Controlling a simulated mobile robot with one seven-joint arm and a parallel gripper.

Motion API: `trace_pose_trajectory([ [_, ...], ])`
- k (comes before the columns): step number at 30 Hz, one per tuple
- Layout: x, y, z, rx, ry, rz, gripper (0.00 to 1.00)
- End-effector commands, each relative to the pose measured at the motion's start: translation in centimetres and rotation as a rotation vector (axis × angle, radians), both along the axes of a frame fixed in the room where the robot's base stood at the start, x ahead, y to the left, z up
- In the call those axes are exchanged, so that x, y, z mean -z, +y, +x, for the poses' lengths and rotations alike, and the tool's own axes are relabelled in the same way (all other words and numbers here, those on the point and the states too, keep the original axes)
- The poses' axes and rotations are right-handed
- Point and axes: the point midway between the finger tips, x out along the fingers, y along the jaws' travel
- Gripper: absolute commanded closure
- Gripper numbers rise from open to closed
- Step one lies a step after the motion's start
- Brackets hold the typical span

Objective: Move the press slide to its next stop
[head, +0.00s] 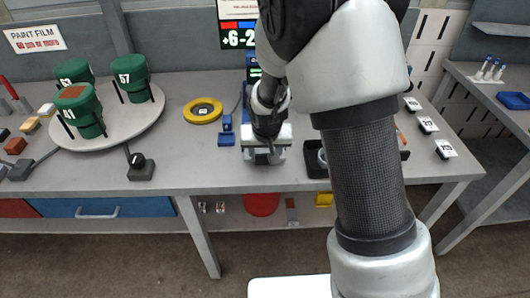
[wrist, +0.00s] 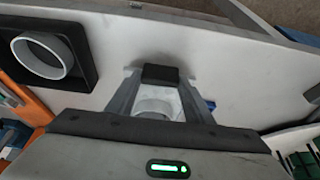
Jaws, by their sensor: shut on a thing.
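My gripper (head: 266,150) reaches down to the small press at the middle of the bench, in front of a blue upright (head: 251,68). In the wrist view its two grey fingers converge at a dark block (wrist: 160,74), and the gripper is shut on what appears to be the press slide. A pale round part (wrist: 153,106) shows between the fingers. My wrist hides most of the press in the head view, so the slide's stop cannot be read.
A yellow ring (head: 203,110) and a small blue fixture (head: 226,132) stand left of the press. A round turntable (head: 112,133) carries green cylinders. A dark tray (head: 315,160) with a pale ring (wrist: 43,55) lies close on the right. A sign stands behind the press.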

Motion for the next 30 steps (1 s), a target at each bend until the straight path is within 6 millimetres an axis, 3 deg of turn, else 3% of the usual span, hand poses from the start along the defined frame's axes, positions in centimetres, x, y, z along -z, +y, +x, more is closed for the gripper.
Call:
trace_pose_trajectory([
  [13,0.1,0.0,-0.5,0.000,0.009,-0.001,0.93],
  [14,0.1,0.0,-0.6,0.001,0.010,-0.002,0.50],
  [17,0.1,0.0,-0.5,0.000,0.008,-0.001,0.34],
  [26,-0.1,0.0,-0.3,0.000,0.003,0.000,0.34],
  [30,-1.3,0.1,-0.6,0.000,-0.002,0.001,0.34],
])
